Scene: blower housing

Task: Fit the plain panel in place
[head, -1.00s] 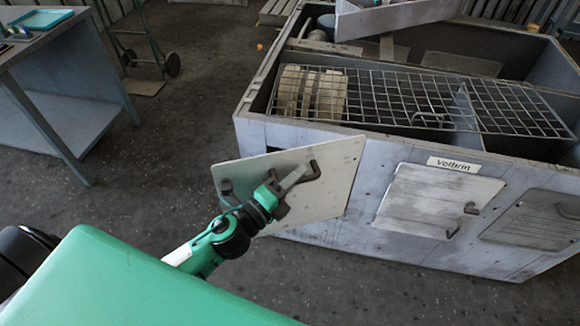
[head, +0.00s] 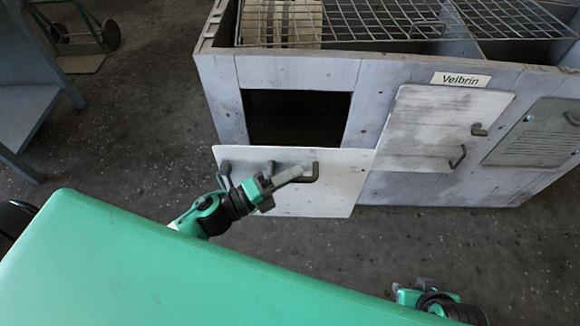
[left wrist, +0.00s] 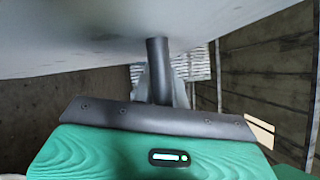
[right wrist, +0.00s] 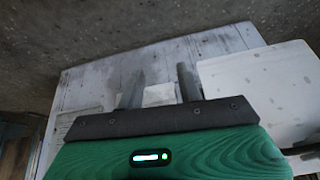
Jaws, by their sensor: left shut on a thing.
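The plain panel (head: 330,195) is a pale flat plate with two dark handles, in front of the housing (head: 225,95) in the head view. My left gripper (head: 292,178) is shut on its right-hand handle. The panel hangs tilted just below a dark rectangular opening (head: 297,118) in the housing's front wall, leaving most of the opening uncovered. In the left wrist view the panel (left wrist: 130,35) fills the top and the handle (left wrist: 158,65) stands between the fingers. My right gripper (right wrist: 160,88) is open and empty, facing the housing front; in the head view it is low at the right.
A streaked panel (head: 440,125) with handles sits on the housing front under a "Velbrin" label (head: 460,79). A slatted panel (head: 535,133) is further right. A wire grid (head: 400,20) covers the top. A bench (head: 30,110) stands at left.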

